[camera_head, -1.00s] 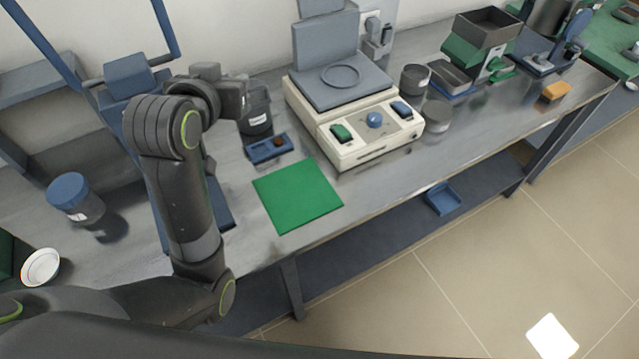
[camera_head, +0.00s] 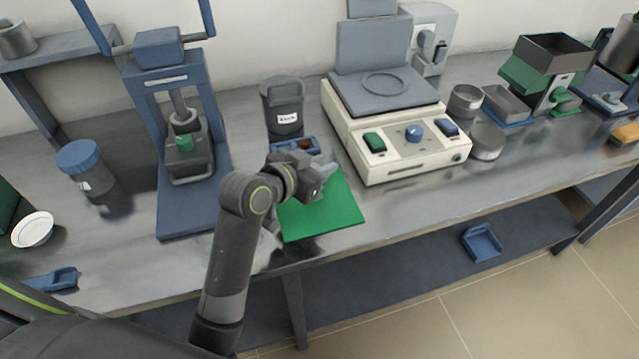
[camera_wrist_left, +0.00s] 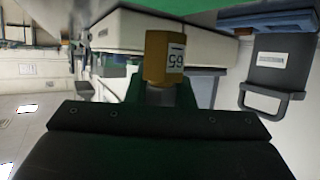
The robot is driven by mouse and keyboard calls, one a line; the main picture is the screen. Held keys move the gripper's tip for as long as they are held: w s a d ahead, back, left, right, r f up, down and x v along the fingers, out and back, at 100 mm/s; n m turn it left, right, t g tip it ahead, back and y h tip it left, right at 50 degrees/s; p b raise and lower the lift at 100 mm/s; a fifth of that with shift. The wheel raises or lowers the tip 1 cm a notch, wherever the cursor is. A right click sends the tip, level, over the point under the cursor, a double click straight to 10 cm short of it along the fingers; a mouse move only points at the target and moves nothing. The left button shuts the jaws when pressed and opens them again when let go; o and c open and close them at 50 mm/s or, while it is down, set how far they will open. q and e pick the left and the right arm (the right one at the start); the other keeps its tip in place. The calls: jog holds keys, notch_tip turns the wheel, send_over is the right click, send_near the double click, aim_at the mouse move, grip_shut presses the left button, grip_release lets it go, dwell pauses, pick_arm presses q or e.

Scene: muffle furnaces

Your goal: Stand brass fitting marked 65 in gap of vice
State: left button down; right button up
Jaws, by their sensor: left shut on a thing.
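In the left wrist view, a brass fitting (camera_wrist_left: 158,55) with a white label is between the fingers of my left gripper (camera_wrist_left: 161,92). The label reads 65 upside down. In the head view, my left gripper (camera_head: 322,185) is above the green mat (camera_head: 335,215), in front of the cream instrument; the fitting cannot be made out there. A small blue holder (camera_head: 290,147) with a brown piece lies just behind the gripper and is partly hidden by it. I cannot tell for sure which thing is the vice. My right gripper is not in view.
A blue press (camera_head: 180,215) stands left of my arm. A dark jar (camera_head: 283,108) stands behind the gripper. The cream instrument (camera_head: 370,150) is to the right. A blue-lidded jar (camera_head: 85,165) and white bowl (camera_head: 33,230) are at left. Bare bench lies along the front right.

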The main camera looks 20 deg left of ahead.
pick_arm(q)
jog(key=shift+f+b, duration=0.35)
jog(key=shift+f, duration=1.75)
jog(key=c, duration=1.3)
grip_release()
jog(key=shift+f, duration=0.1)
jog(key=shift+o, duration=0.2)
